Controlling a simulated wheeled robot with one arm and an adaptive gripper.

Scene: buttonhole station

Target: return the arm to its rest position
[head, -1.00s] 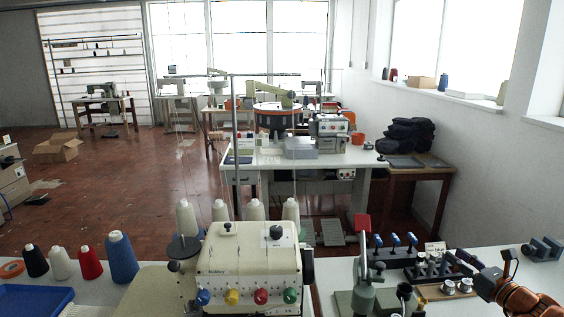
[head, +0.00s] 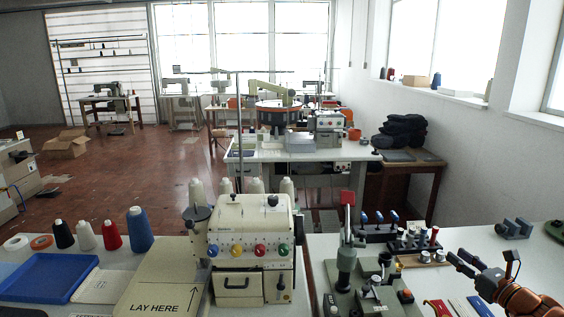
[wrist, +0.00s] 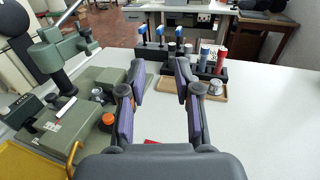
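My gripper (head: 456,261) shows at the lower right of the head view, at the end of my orange arm, above the white table. In the wrist view my gripper (wrist: 158,88) has its two fingers well apart, with nothing between the pads. Beyond the fingertips stand a dark rack (wrist: 208,66) with red and grey upright pieces and a tan tray (wrist: 207,88). No contact with them shows.
A green press (head: 346,262) with a red top stands left of my gripper; its base (wrist: 65,140) fills the wrist view's left. Blue-handled tools (head: 379,219) stand behind. A cream sewing machine (head: 250,235) is further left. The white tabletop (wrist: 275,110) is bare on the right.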

